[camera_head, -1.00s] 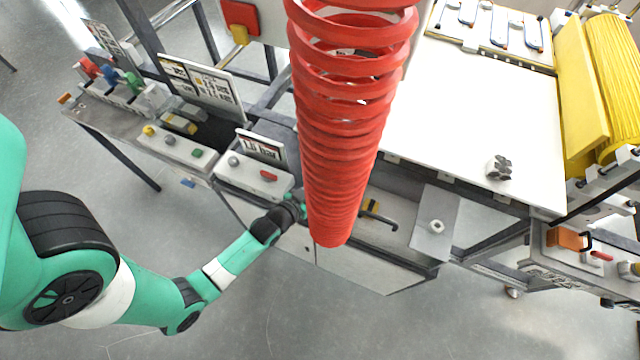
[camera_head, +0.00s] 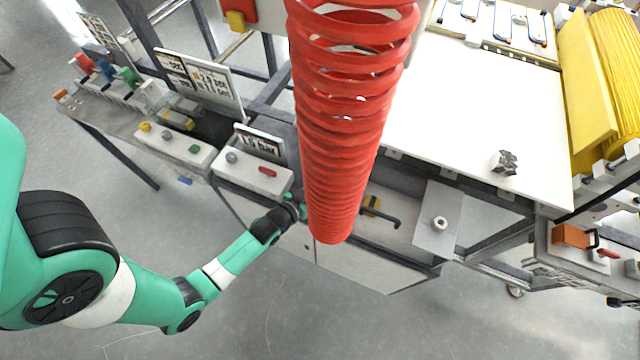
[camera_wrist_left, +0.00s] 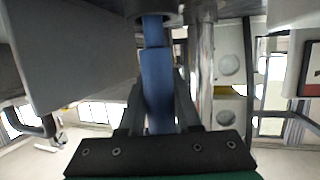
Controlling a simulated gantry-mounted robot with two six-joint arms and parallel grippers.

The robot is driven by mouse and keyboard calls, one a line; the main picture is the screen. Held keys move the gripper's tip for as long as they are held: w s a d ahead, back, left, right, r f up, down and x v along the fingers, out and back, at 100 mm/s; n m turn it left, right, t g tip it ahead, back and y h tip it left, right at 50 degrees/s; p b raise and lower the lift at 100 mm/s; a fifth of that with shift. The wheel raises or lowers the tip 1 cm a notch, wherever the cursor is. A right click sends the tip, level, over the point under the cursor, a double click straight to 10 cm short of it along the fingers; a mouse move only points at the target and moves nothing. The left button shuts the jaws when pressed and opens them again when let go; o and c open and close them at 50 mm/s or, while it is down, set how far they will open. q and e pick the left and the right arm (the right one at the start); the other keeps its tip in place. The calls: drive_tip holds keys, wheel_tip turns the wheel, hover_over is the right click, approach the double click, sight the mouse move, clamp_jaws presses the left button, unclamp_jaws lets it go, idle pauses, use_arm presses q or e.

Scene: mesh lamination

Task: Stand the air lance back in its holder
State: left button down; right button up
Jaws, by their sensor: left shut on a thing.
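My left gripper (camera_head: 298,206) is at the front edge of the bench, partly hidden behind the red coiled hose (camera_head: 335,150). In the left wrist view, my left gripper (camera_wrist_left: 158,105) is shut on a blue, upright bar-like part, which I take to be the air lance (camera_wrist_left: 158,85). In the head view the lance is hidden behind the hose and the gripper. A grey plate with a white ring (camera_head: 440,223), possibly the holder, is right of the hose; I cannot tell for certain. My right gripper is not in view.
A black bent bar with a yellow part (camera_head: 380,212) lies just right of the hose. Left of it are a control box with a red switch (camera_head: 252,178) and a pressure sign (camera_head: 262,143). A white bed (camera_head: 470,115) lies behind, with a yellow roller (camera_head: 610,85) at the right.

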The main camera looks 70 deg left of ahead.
use_arm(q)
drive_tip(key=shift+f+b, duration=0.6)
drive_tip(key=shift+f, duration=0.05)
drive_tip(key=c, duration=0.5)
unclamp_jaws()
drive_tip(key=v, duration=1.1)
drive_tip(key=shift+s+d+r, duration=0.15)
drive_tip(key=shift+s, duration=0.1)
drive_tip(key=shift+p, duration=0.3)
